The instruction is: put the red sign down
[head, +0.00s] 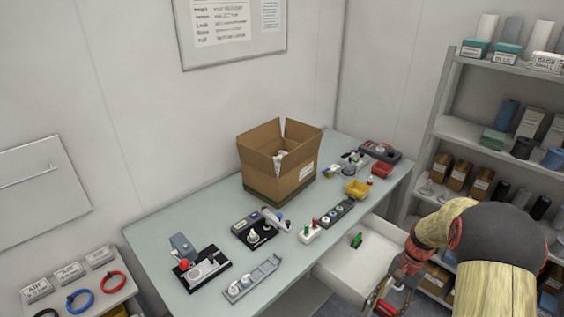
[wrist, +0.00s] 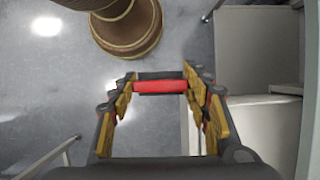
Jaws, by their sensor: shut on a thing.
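The red sign (wrist: 160,87) shows in the wrist view as a narrow red band with a dark edge, spanning between my fingertips. My gripper (wrist: 158,82) is shut on it, with a finger at each end of the band. The sign is held above the grey floor; its face cannot be made out. In the head view my gripper (head: 377,294) is at the lower right, in front of the open drawer and partly hidden by my arm.
The open white drawer (head: 345,273) holds a green item (head: 357,240). A grey shelf unit (head: 455,125) stands right. The table's front left has bare room.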

